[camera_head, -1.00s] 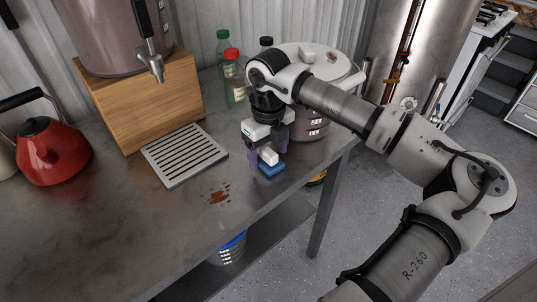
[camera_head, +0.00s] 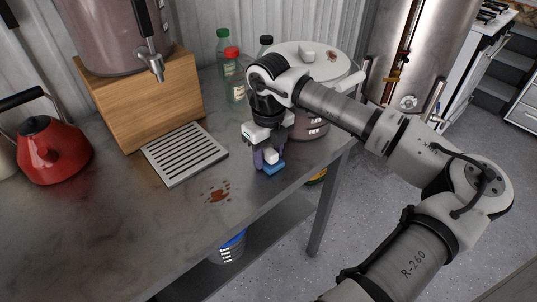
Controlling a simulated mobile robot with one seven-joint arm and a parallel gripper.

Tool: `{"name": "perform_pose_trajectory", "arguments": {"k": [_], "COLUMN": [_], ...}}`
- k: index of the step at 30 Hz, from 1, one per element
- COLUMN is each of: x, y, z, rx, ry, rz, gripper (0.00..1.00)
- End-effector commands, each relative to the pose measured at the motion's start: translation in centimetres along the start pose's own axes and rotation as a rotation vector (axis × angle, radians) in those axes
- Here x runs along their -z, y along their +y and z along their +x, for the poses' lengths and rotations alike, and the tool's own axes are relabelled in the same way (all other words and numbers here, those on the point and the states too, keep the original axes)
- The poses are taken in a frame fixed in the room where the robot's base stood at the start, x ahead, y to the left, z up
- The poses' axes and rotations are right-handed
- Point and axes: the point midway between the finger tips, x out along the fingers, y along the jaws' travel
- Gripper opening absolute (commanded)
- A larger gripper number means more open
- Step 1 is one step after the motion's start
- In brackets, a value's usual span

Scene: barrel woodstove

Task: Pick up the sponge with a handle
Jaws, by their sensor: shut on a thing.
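The sponge with a handle stands on the metal table near its front right edge; its blue base (camera_head: 273,168) and part of its pale handle show below my gripper. My gripper (camera_head: 266,157) points down over it, with its purple-grey fingers closed on the handle. The fingers and wrist hide most of the handle. The blue base appears to be on or very close to the table top; I cannot tell if there is a gap.
A reddish-brown stain (camera_head: 217,195) lies left of the sponge. A slotted drip tray (camera_head: 185,155), wooden box (camera_head: 150,105) and red kettle (camera_head: 53,152) stand further left. Bottles (camera_head: 233,80) and a large lidded pot (camera_head: 312,120) stand behind my gripper. The front table top is clear.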

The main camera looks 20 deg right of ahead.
Motion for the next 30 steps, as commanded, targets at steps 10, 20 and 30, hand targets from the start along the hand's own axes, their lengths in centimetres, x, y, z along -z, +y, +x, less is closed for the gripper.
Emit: {"name": "perform_pose_trajectory", "arguments": {"k": [10,20,30], "x": [0.0,-0.1,-0.1], "y": [-0.1,0.0,0.0], "z": [-3.8,-11.5,-18.4], "rx": [0.004,0.004,0.002], "ry": [-0.001,-0.002,-0.001], "rz": [0.000,0.001,0.000], "gripper": [0.23,0.23,0.23]}}
